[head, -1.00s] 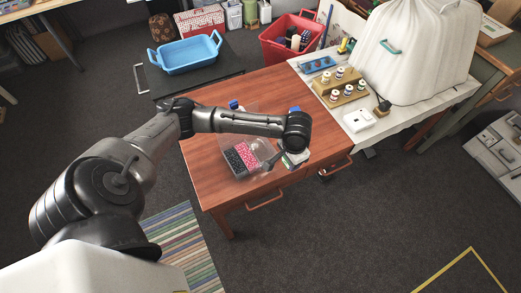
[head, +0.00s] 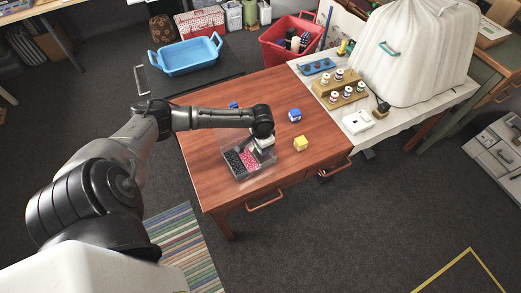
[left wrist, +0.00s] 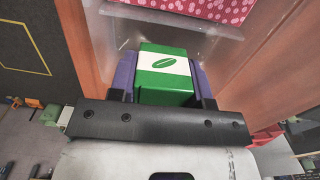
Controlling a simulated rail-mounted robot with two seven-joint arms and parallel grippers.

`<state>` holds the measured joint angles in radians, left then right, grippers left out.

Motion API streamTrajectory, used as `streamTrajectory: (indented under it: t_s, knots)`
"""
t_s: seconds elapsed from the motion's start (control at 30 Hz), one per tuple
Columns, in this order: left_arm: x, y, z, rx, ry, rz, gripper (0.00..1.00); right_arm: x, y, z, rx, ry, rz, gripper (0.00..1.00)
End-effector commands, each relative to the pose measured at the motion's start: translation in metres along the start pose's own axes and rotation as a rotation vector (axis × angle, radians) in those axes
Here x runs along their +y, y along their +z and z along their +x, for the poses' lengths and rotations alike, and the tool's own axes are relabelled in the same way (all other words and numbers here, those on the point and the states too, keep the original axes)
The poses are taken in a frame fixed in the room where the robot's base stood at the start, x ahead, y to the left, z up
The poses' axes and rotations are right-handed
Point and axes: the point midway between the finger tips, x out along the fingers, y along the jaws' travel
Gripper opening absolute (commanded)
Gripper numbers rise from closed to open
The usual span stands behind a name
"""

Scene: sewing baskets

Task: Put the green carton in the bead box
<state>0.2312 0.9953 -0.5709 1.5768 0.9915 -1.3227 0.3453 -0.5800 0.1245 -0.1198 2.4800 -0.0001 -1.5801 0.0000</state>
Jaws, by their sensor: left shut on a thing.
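My left gripper (head: 264,146) is over the right part of the bead box and is shut on the green carton. In the left wrist view the green carton (left wrist: 165,88), with a white band and a leaf mark, sits between the two fingers (left wrist: 163,80). The clear bead box (head: 243,181) stands near the front of the wooden table; black beads fill its left part and pink beads the middle. Its clear wall also shows in the left wrist view (left wrist: 118,35). How high the carton is above the box floor cannot be told. My right gripper is not in view.
A yellow carton (head: 300,143) and a blue carton (head: 294,115) stand right of the box. Another blue item (head: 233,105) is partly hidden behind my arm. A spool rack (head: 343,91) is on the white table. The table's right front is clear.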

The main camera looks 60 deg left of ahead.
Motion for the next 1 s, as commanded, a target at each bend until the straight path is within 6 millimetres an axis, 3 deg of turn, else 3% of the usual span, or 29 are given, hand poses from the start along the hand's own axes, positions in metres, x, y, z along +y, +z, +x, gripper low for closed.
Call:
streamTrajectory:
  t_s: [0.23,0.53,1.0]
  knots:
    - [-0.009,0.0,0.009,-0.001,0.0,0.0,0.21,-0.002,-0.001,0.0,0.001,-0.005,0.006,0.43]
    - [-0.009,0.0,0.043,0.0,-0.001,0.0,0.21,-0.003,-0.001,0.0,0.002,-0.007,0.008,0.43]
    - [-0.009,0.0,0.049,-0.001,-0.001,0.001,0.21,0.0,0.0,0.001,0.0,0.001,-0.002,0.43]
